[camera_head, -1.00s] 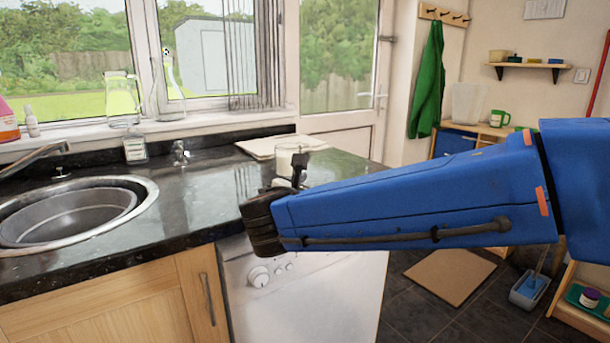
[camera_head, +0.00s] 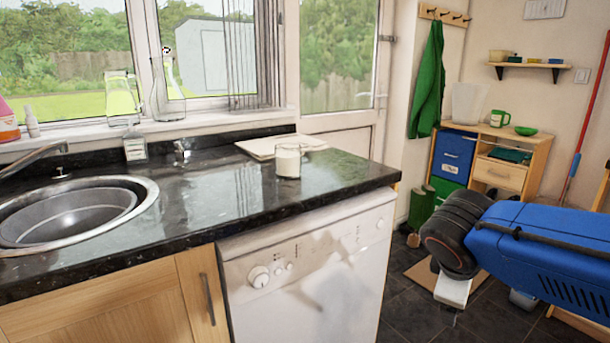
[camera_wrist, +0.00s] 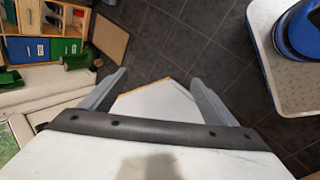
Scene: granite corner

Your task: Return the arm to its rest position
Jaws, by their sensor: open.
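My arm's blue link and black wrist joint show at the lower right of the head view, with a pale part of my gripper (camera_head: 453,290) hanging below the wrist. It is to the right of the white dishwasher (camera_head: 320,265), clear of the black granite counter (camera_head: 215,205). In the wrist view, my gripper (camera_wrist: 160,78) has its two grey fingers spread wide with nothing held between them. A glass jar with white contents (camera_head: 288,162) stands upright on the counter, well away from the gripper.
A cutting board (camera_head: 262,148) lies behind the jar. A sink (camera_head: 70,215) is at the left. Blue drawers (camera_head: 453,152) and a wooden cabinet (camera_head: 500,175) stand behind my arm. The brown mat (camera_wrist: 110,38) lies on dark floor tiles (camera_wrist: 185,40). The counter's middle is clear.

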